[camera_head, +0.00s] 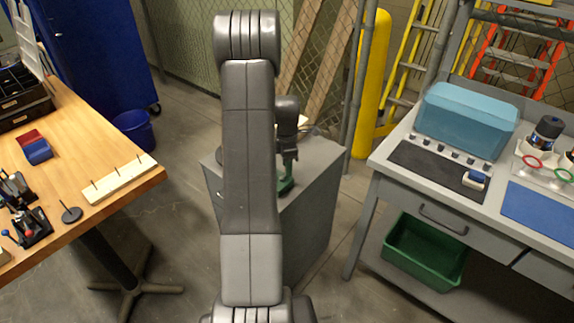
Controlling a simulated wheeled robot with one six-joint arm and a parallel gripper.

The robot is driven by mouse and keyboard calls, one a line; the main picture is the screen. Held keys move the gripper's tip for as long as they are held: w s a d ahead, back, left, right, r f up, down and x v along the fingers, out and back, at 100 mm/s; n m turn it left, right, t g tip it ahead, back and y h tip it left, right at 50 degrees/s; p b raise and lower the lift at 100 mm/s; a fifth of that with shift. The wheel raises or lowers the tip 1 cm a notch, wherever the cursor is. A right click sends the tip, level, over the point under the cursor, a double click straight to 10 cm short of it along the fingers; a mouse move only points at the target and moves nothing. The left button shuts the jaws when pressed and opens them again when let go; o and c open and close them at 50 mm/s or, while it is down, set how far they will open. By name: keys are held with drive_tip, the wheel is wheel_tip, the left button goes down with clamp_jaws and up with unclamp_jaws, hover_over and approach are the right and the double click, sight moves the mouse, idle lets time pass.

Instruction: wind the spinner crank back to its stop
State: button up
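My arm rises through the middle of the camera_head view and hides much of a grey cabinet (312,215). My gripper (289,158) shows small beside the arm, pointing down over the cabinet top. Right below it is a small green thing (286,187) on the cabinet top, perhaps part of the spinner. I cannot make out the crank or its stop. The fingers are too small and dark to tell whether they are open, or whether they touch the green thing.
A wooden table (112,150) on the left holds a pegged strip (120,180), blocks and small tools. A grey workbench (391,173) on the right carries a teal box (467,120), with a green bin (426,250) below. A yellow post (374,85) stands behind.

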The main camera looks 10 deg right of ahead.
drive_tip(key=shift+f, duration=0.3)
clamp_jaws()
